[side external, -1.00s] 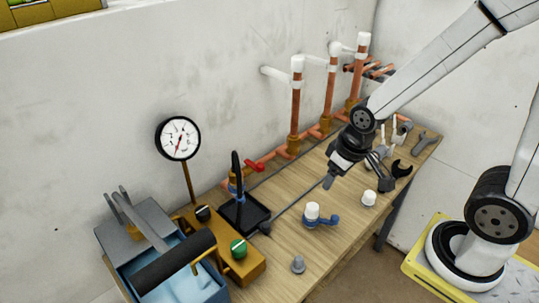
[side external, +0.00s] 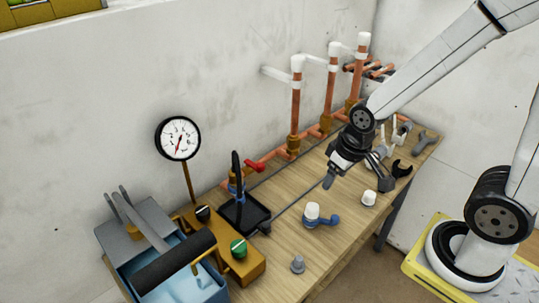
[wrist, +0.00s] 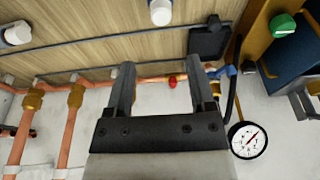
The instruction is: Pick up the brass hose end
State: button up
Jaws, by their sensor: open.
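My gripper (side external: 329,181) hangs above the middle of the wooden bench, clear of the things on it. In the wrist view its two jaws (wrist: 164,88) stand apart with nothing between them. I cannot pick out the brass hose end with certainty. A small brass-coloured part shows at the blue fitting (side external: 233,187) beside the upright black hose (side external: 236,165), left of my gripper in the side view. The blue fitting also shows in the wrist view (wrist: 226,71), just beyond the right jaw.
A black tray (side external: 258,214) stands near the hose. A white-capped blue valve (side external: 314,214) and a white cap (side external: 369,198) stand in front. Copper pipes (side external: 295,110) rise along the wall. A gauge (side external: 178,138) and a blue bin (side external: 205,292) are left. Bare bench (side external: 285,240) lies between.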

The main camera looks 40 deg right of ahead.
jog(key=shift+o, duration=1.4)
jog(key=m+g, duration=0.3)
jog(key=m, duration=1)
send_over(235, 171)
jog(key=shift+w+r, duration=0.1)
jog(key=shift+r, duration=0.2)
jog(key=shift+f, duration=3.85)
jog(key=c, duration=1.1)
